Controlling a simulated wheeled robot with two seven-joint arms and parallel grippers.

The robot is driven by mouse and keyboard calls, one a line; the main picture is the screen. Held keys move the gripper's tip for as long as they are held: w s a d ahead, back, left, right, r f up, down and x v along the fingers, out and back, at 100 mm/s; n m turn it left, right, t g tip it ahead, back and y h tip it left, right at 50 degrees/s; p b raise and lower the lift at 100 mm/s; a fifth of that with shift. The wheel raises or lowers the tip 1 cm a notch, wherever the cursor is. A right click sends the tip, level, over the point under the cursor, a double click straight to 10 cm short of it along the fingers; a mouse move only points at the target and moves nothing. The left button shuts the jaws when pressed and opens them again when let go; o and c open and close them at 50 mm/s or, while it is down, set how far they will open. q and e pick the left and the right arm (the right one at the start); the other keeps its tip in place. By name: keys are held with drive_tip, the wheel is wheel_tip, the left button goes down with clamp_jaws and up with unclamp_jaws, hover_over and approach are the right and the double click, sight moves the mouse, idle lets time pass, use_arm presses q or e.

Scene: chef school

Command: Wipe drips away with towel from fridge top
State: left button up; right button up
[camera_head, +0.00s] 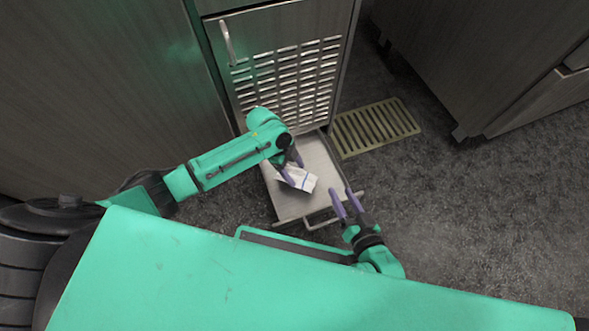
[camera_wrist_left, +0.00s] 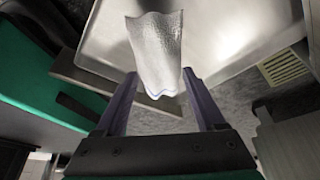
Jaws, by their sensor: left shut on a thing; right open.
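My left gripper (camera_head: 291,170) is shut on a white towel (camera_head: 299,180) with a blue stripe. The towel is over the pulled-out metal drawer or tray (camera_head: 318,152) at the foot of the vented cabinet; whether it touches the surface I cannot tell. In the left wrist view the towel (camera_wrist_left: 157,55) is between my two fingers (camera_wrist_left: 158,105), against a pale metal surface (camera_wrist_left: 235,35). My right gripper (camera_head: 348,205) is open and empty by the drawer's front right corner. No drips can be made out, and I cannot tell which surface is the fridge top.
The cabinet (camera_head: 285,75) has a louvred front and a vertical handle (camera_head: 227,43). The drawer's front has a bar handle (camera_head: 322,222). A yellowish slatted floor grate (camera_head: 375,127) lies right of it. Another cabinet (camera_head: 480,60) stands at upper right. Dark carpet-like floor is clear on the right.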

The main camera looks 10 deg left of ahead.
use_arm(q)
drive_tip(key=shift+r+p, duration=0.7)
drive_tip(key=shift+p, duration=0.05)
drive_tip(key=shift+r+p, duration=0.6)
drive_tip(key=shift+p, duration=0.15)
use_arm(e)
drive_tip(key=r, duration=0.3)
drive_tip(key=shift+a+r+g, duration=0.1)
drive_tip(key=shift+a+g, duration=0.2)
